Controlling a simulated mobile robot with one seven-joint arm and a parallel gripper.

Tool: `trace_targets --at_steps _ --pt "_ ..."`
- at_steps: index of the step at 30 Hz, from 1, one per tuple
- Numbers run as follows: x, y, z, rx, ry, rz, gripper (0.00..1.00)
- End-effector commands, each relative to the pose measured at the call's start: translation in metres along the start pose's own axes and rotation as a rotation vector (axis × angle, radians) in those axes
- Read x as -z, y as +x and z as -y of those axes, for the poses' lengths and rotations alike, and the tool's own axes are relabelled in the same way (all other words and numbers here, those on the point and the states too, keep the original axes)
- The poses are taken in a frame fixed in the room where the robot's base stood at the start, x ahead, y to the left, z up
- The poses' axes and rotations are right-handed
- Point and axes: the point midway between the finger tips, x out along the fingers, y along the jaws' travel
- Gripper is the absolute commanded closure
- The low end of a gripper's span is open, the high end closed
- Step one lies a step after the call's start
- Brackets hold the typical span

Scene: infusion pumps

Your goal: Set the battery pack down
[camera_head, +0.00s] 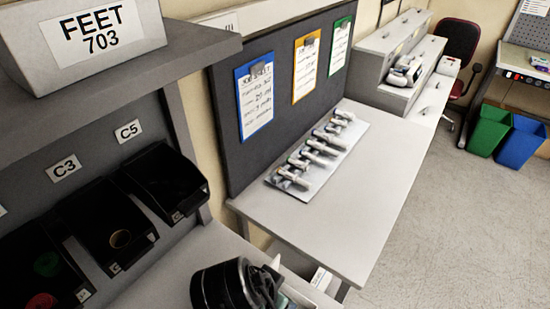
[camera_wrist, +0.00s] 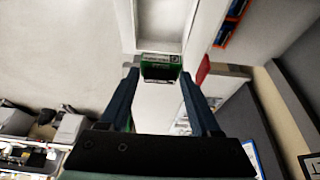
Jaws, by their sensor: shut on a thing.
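The battery pack (camera_wrist: 160,62) shows in the wrist view as a small green block with a pale label on its edge. It sits between the two fingertips of my gripper (camera_wrist: 160,76), which is shut on it. A white, shallow, tray-like shape (camera_wrist: 160,25) is just beyond the pack at the top of the wrist view. I cannot tell whether the pack touches it. In the head view my dark wrist is at the bottom centre, and the pack is not discernible there.
A pale bench (camera_head: 345,210) holds a tray of several pump parts (camera_head: 318,152). Black bins (camera_head: 110,235) stand at left under a shelf with a FEET 703 box (camera_head: 85,40). Green (camera_head: 488,130) and blue (camera_head: 522,142) bins stand far right. The floor (camera_head: 440,240) is clear.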

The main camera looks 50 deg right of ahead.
Motion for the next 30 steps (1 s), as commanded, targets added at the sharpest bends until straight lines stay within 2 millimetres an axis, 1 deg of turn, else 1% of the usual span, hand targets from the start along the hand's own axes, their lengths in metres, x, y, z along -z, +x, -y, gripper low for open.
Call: trace_targets --at_steps 1,3,4,5,9,12,15,20,25,27,30 --pt "-0.009 0.021 -0.001 -0.002 0.0 0.002 1.0" --pt "-0.015 0.035 -0.001 -0.004 0.0 0.003 1.0" --pt "-0.016 0.037 -0.002 -0.007 -0.002 0.005 1.0" --pt "-0.019 0.043 -0.002 -0.008 -0.002 0.006 1.0" --pt "-0.034 0.077 -0.002 -0.006 -0.002 0.006 1.0" --pt "-0.041 0.097 -0.002 -0.006 -0.001 0.005 1.0" --pt "-0.046 0.11 -0.001 -0.002 0.0 0.002 1.0" --pt "-0.051 0.121 -0.001 -0.002 -0.001 0.002 1.0" --pt "-0.06 0.144 -0.001 -0.003 0.0 0.002 1.0" --pt "-0.062 0.15 -0.001 -0.002 -0.001 0.001 1.0" --pt "-0.063 0.152 -0.001 0.0 0.0 0.001 1.0"
